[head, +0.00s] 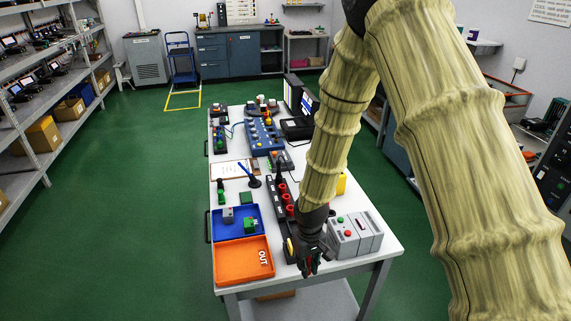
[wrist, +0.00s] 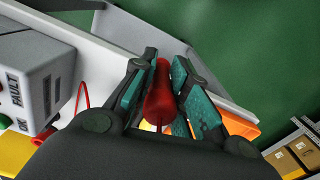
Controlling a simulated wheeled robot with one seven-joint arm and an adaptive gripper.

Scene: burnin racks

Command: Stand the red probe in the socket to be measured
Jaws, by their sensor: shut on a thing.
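The red probe (wrist: 160,97) is between the teal-padded fingers of my gripper (wrist: 163,68) in the wrist view. In the head view my gripper (head: 312,266) hangs near the front edge of the table, between the orange tray and a grey box. A dark strip with several red ring-shaped sockets (head: 286,199) runs along the table behind my gripper, partly hidden by my arm. I cannot tell which socket is to be measured.
The grey box (head: 357,236) with red and green buttons stands right of my gripper; its FAULT and OK labels show in the wrist view. The orange OUT tray (head: 235,262) and blue tray (head: 227,231) lie left. A blue panel (head: 263,137) stands farther back.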

